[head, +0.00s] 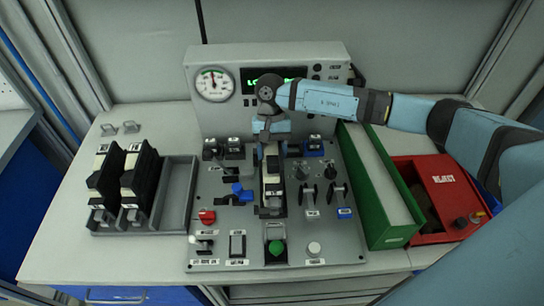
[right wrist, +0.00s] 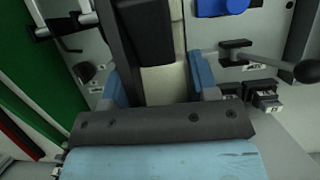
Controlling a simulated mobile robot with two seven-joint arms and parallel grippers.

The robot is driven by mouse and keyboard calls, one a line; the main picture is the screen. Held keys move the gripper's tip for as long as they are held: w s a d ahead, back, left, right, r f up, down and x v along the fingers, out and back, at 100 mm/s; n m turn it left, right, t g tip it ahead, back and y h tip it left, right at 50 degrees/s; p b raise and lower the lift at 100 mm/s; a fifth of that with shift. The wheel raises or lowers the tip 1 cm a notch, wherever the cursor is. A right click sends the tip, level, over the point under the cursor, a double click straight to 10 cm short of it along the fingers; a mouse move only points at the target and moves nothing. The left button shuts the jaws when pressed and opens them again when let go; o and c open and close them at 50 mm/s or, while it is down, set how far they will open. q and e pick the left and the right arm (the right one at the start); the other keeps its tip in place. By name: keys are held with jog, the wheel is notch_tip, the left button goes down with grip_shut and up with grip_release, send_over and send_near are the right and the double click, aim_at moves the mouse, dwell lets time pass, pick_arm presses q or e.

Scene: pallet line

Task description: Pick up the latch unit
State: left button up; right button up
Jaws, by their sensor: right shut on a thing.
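A black and cream latch unit (head: 272,185) stands in the slot at the middle of the grey test panel (head: 222,180). My right gripper (head: 271,138) comes down from above at its far end. In the right wrist view, the blue fingers of my right gripper (right wrist: 160,92) stand on either side of the latch unit (right wrist: 165,78), shut on it. The contact faces are partly hidden. Two similar black and cream units (head: 138,180) stand in a grey tray (head: 178,195) at the left. My left gripper is not in view.
Levers, knobs and a blue handle (head: 242,192) crowd the panel around the slot. A gauge box (head: 325,75) stands behind it. A green bin (head: 385,232) and a red reject box (head: 445,180) stand at the right. The tray's right part is empty.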

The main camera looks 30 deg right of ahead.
notch_tip(320, 180, up, 18)
jog(key=b, duration=0.3)
